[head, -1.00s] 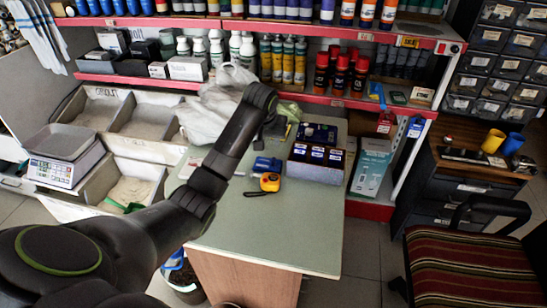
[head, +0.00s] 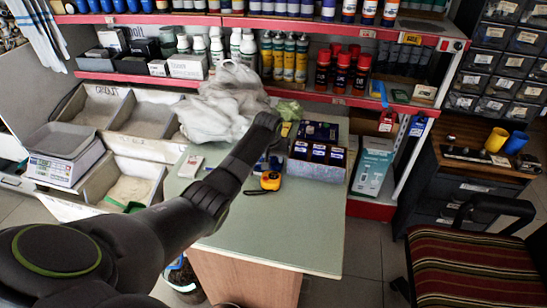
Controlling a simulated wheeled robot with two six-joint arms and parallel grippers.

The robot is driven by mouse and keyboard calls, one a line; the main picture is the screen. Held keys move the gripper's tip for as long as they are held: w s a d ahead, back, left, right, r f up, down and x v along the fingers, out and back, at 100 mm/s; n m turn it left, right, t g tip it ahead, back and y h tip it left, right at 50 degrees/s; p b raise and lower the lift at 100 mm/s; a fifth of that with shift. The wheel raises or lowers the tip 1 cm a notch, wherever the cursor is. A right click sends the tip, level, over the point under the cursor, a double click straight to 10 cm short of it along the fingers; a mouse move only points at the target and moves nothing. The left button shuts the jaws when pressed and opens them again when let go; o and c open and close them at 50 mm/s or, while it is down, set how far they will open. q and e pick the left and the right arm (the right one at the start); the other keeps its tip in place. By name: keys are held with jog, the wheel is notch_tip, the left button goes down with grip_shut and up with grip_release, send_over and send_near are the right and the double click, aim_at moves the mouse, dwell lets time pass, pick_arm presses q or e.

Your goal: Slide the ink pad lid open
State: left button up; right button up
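A small blue object (head: 275,163), which may be the ink pad, lies on the green table top (head: 270,232) near its back. My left arm covers part of it, and its lid cannot be made out. My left gripper (head: 271,143) hangs at the end of the dark arm, over or just behind the blue object. Its fingers are too dark and small to tell whether they are open or shut, or touching anything. My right gripper is not in view.
A box of blue-and-white items (head: 316,171) stands to the right. A white bag (head: 222,105) is behind, with shelves beyond. The table's front is clear.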

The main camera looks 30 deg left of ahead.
pick_arm(q)
grip_shut()
dwell(0.3)
jog(key=shift+a, duration=0.1)
jog(key=a+p, duration=0.1)
jog(key=a, duration=0.1)
jog(key=s+a, duration=0.1)
jog(key=a, duration=0.2)
jog(key=s+a+p, duration=0.1)
jog(key=a, duration=0.1)
jog(key=shift+a+p, duration=0.2)
jog(key=shift+p, duration=0.1)
grip_release()
